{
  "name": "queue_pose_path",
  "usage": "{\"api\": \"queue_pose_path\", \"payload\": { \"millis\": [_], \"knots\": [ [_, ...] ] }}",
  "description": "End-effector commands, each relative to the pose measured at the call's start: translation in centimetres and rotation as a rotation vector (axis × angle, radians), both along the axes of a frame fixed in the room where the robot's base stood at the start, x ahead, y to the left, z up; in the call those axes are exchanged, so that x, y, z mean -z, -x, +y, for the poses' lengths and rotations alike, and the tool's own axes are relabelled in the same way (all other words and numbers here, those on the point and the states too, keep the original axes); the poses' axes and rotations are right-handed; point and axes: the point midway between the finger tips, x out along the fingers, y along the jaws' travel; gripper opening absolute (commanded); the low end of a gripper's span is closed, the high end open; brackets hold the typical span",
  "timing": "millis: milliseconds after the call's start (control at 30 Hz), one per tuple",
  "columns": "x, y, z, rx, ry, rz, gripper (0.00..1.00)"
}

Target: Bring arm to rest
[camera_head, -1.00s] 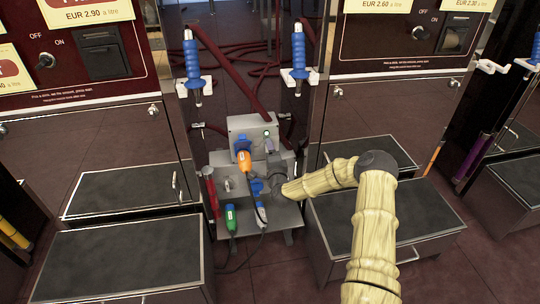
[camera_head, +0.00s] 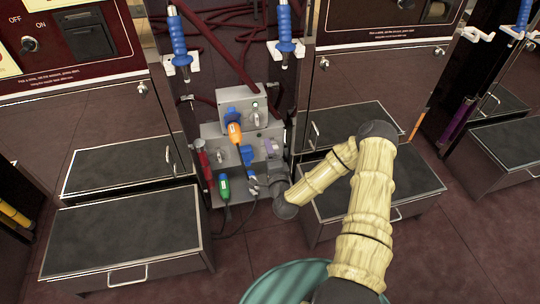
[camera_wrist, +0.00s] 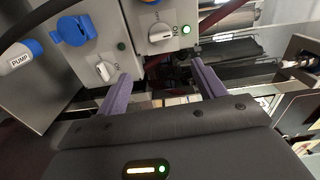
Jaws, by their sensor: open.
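My arm reaches in from the lower right of the head view. My gripper (camera_head: 270,149) is beside the right side of the grey socket boxes, and only part of it shows there. In the wrist view its two purple fingers (camera_wrist: 160,70) are spread apart with nothing between them. The upper grey box (camera_head: 262,119) has a rotary switch and a lit green lamp. In the wrist view, switches and green lamps lie beyond the fingers. An orange plug (camera_head: 235,133) sits at the upper box's blue socket.
Blue-handled nozzles (camera_head: 178,38) hang above on both sides. Dark-topped low drawers (camera_head: 125,234) flank the boxes. Open floor lies in front. A teal round surface (camera_head: 285,284) shows at the bottom edge.

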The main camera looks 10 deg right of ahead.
Motion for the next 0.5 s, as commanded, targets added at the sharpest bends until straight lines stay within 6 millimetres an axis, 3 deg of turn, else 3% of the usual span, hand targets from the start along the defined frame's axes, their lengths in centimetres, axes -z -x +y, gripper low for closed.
{"api": "queue_pose_path", "payload": {
  "millis": [200, 500],
  "knots": [
    [0.0, 2.0, 0.0, -0.001, -0.002, 0.001, 0.69],
    [0.0, 2.1, 0.0, 0.000, -0.001, 0.000, 0.69]
  ]
}}
